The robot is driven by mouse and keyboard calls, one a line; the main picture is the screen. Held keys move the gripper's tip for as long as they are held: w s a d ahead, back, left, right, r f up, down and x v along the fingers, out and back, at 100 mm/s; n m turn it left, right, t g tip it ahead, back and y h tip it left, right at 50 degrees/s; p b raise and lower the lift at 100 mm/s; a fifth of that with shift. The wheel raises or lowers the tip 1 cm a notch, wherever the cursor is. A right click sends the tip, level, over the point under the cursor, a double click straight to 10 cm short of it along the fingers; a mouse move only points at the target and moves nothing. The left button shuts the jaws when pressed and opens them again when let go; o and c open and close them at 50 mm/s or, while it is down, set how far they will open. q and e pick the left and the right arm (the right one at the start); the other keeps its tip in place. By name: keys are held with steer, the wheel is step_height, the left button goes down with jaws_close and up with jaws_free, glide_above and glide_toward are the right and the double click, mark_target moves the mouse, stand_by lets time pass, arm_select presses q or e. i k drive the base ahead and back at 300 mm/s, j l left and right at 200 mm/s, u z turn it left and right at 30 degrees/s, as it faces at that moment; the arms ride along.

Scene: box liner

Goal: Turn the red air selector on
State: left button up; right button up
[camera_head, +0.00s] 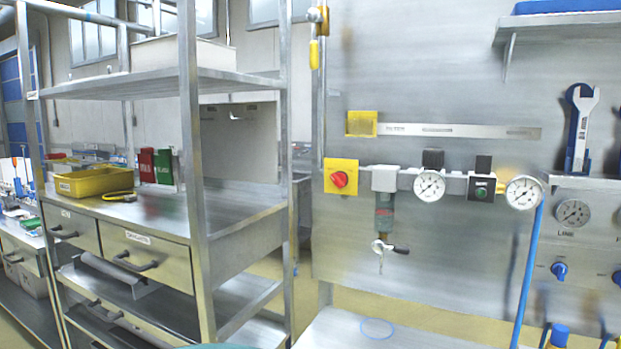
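The red air selector (340,179) is a round red knob on a yellow square plate (330,188), mounted on the grey metal panel right of the shelf rack. It is at the left end of a row of air fittings. A small mark shows on the knob, but its exact turn position is too small to tell. Neither of my grippers shows in the head view.
A filter unit (384,212) and two gauges (429,186) (523,192) sit right of the knob. A metal rack (195,180) with a yellow bin (94,182) stands left. A blue hose (528,275) hangs at right. The space before the knob looks clear.

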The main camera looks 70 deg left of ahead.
mark_target(340, 180)
steer(key=u, duration=2.05)
